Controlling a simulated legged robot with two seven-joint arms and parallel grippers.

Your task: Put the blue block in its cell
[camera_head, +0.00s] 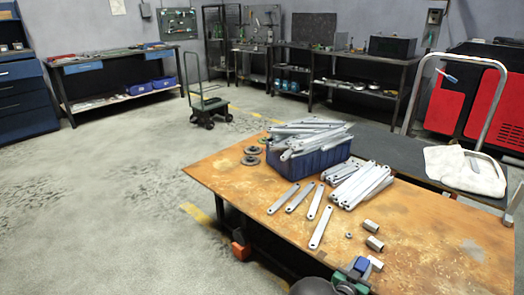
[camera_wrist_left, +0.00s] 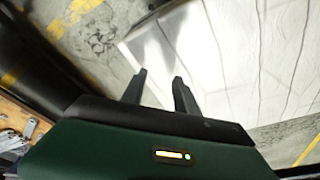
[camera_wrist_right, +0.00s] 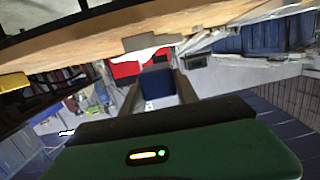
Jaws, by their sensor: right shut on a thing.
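The blue block (camera_head: 361,265) is at the tip of my right gripper (camera_head: 352,274), near the front edge of the wooden table. In the right wrist view the blue block (camera_wrist_right: 157,84) sits between the two fingers of my right gripper (camera_wrist_right: 157,92), which is shut on it. My left gripper (camera_wrist_left: 158,80) shows in the left wrist view with its fingers apart and nothing between them. I cannot make out a cell for the block in any view.
The table (camera_head: 465,235) holds a dark blue bin (camera_head: 300,168) heaped with galvanized brackets, loose brackets (camera_head: 321,228) and several short metal pieces (camera_head: 375,243) close to the right gripper. Its right front is bare. A cart with a white cloth (camera_head: 462,170) stands behind.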

